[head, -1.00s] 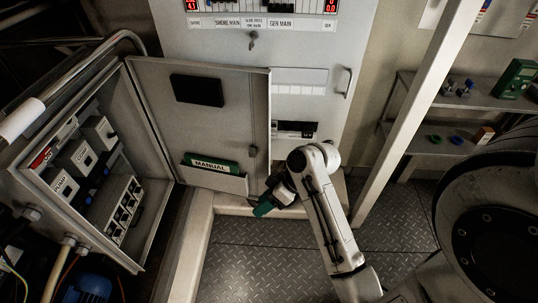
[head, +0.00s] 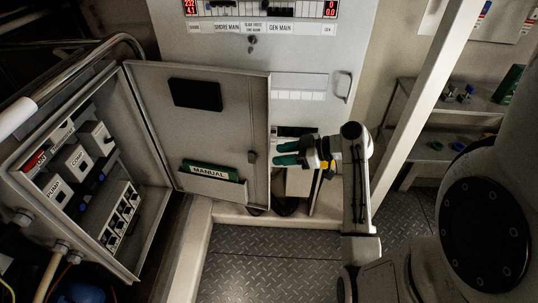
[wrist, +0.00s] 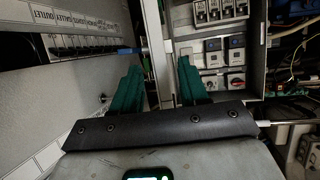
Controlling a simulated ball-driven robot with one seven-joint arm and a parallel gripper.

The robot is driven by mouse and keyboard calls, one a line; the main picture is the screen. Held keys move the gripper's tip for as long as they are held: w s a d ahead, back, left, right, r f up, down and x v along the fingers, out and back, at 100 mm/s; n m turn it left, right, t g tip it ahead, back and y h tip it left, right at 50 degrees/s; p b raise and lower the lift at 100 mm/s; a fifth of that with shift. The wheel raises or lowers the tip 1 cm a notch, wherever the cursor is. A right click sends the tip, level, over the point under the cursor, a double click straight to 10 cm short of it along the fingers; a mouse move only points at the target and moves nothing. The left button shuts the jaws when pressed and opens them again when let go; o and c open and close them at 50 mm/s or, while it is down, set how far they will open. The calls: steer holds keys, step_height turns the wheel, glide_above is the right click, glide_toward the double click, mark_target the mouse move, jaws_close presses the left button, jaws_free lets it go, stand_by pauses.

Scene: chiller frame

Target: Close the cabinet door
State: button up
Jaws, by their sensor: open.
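The grey cabinet door (head: 222,125) stands wide open in the head view, hinged on the right side of the open cabinet (head: 152,235). It carries a black panel and a pocket with a green manual (head: 209,170). My gripper (head: 280,154) is just right of the door's free edge, with its green fingers spread and pointing left at it. In the wrist view, my gripper (wrist: 157,80) is open with nothing gripped. A pale upright edge, apparently the door's, shows between the fingers. The cabinet interior (wrist: 222,55) is right of it. I cannot tell whether the fingers touch the door.
A tall switchboard (head: 300,62) with a handle stands behind the door. A pale sill (head: 197,240) runs beneath it. A slanted white post (head: 425,100) and shelves (head: 470,105) are at the right. A rail (head: 75,72) crosses the upper left. The metal floor (head: 270,265) is clear.

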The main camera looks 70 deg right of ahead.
glide_above(269, 174)
steer(key=shift+w+d+f, duration=0.1)
steer(key=shift+d+f, duration=0.1)
steer(key=shift+f, duration=0.3)
steer(key=shift+w+d+f, duration=0.1)
steer(key=shift+d+f, duration=0.05)
steer(key=shift+f, duration=0.3)
steer(key=shift+c, duration=0.4)
jaws_close()
